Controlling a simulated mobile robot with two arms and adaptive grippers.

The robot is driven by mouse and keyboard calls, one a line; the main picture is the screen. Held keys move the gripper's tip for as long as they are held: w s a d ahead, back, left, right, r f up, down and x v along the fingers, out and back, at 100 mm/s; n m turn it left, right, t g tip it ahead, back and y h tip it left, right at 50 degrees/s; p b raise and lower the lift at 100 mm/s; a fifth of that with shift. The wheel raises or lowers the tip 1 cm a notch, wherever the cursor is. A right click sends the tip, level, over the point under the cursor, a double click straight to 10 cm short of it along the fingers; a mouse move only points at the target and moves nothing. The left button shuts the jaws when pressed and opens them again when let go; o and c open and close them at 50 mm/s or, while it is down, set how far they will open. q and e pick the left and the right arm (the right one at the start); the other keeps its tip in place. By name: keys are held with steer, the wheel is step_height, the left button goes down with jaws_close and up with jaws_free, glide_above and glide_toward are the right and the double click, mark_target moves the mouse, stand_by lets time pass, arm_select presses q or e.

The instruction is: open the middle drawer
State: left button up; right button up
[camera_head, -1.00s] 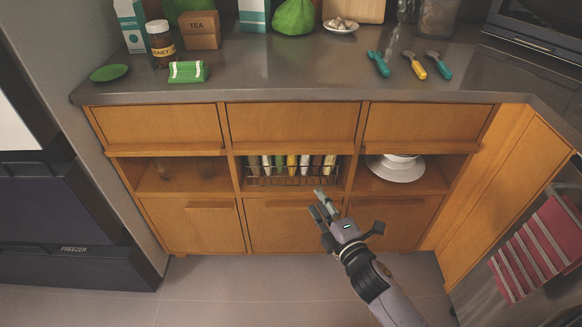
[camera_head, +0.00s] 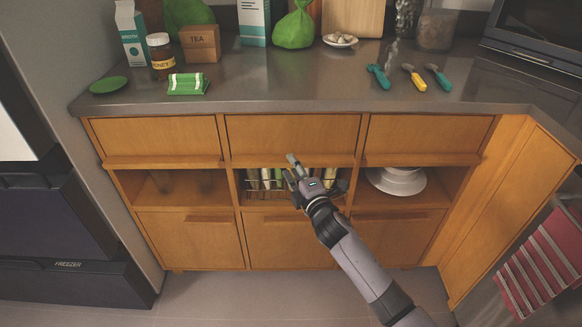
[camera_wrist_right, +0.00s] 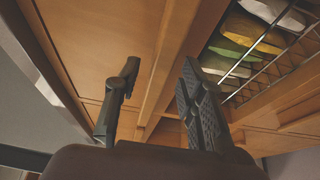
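The middle drawer (camera_head: 291,136) is the centre wooden front in the top row under the counter. It looks closed, level with its neighbours. A ledge-like pull (camera_head: 250,161) runs along its lower edge. The left gripper is out of view.
Below the drawer, an open shelf holds a wire basket (camera_head: 254,188) of colourful packets, partly hidden by my arm. White plates (camera_head: 397,184) stand in the right shelf. A red striped towel (camera_head: 543,262) hangs at the right. The floor in front is clear.

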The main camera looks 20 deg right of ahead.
steer(key=shift+w+a, duration=0.1)
steer(key=shift+w, duration=0.7)
steer(key=shift+c, duration=0.2)
jaws_close()
